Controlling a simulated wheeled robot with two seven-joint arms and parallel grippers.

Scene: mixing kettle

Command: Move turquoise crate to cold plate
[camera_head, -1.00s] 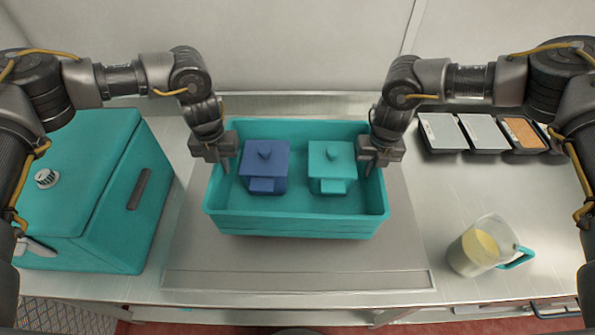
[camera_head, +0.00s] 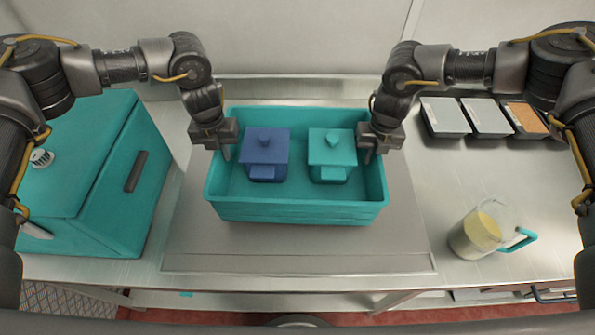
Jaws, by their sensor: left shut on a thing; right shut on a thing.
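The turquoise crate (camera_head: 297,210) is upright over a flat grey metal plate (camera_head: 298,255) in the middle of the table. Whether it rests on the plate or hangs just above it, I cannot tell. A blue lidded pot (camera_head: 266,150) and a turquoise lidded pot (camera_head: 331,152) stand side by side inside it. My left gripper (camera_head: 227,152) is shut on the crate's left rim. My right gripper (camera_head: 367,155) is shut on its right rim. The finger contacts are partly hidden.
A large turquoise box (camera_head: 75,190) with a dial stands at the left. Several shallow trays (camera_head: 487,117) lie at the back right. A clear jug (camera_head: 478,232) of yellowish contents is at the right. Bare steel tabletop (camera_head: 440,180) lies between plate and jug.

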